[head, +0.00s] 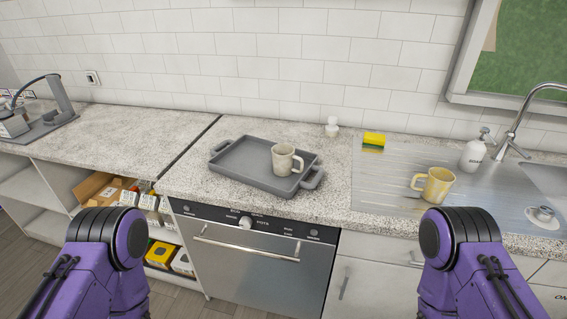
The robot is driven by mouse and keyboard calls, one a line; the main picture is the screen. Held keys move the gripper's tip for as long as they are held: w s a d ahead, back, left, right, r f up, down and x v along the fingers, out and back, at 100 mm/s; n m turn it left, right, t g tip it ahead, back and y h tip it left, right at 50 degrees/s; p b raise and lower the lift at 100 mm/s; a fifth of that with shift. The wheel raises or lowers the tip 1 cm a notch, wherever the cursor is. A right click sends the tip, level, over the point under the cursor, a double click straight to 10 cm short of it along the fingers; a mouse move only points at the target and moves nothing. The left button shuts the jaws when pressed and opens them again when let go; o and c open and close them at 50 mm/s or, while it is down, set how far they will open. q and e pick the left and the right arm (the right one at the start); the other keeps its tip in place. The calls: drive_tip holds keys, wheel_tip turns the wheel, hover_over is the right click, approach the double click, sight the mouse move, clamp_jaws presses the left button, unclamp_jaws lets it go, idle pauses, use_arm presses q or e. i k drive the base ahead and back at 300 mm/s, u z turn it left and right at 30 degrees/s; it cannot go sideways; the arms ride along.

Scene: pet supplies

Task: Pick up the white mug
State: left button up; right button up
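A white mug (283,160) stands upright on the right part of a grey tray (238,167) on the counter. Its handle points to the right. The tray has a raised rim and a handle at each end. Purple links of my left and right arms show at the bottom left and bottom right, well in front of the counter. Neither gripper is in the picture, and nothing touches the mug.
A yellow mug (438,186) stands on the metal drainboard (385,190) to the right. A yellow sponge (374,139), a soap dispenser (473,152) and a faucet (517,125) are near the sink. The left counter (130,135) is largely clear.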

sight(288, 162)
drive_tip(key=u, duration=2)
drive_tip(key=i, duration=1.9)
drive_tip(key=z, duration=3.2)
drive_tip(key=i, duration=0.5)
drive_tip(key=u, duration=0.1)
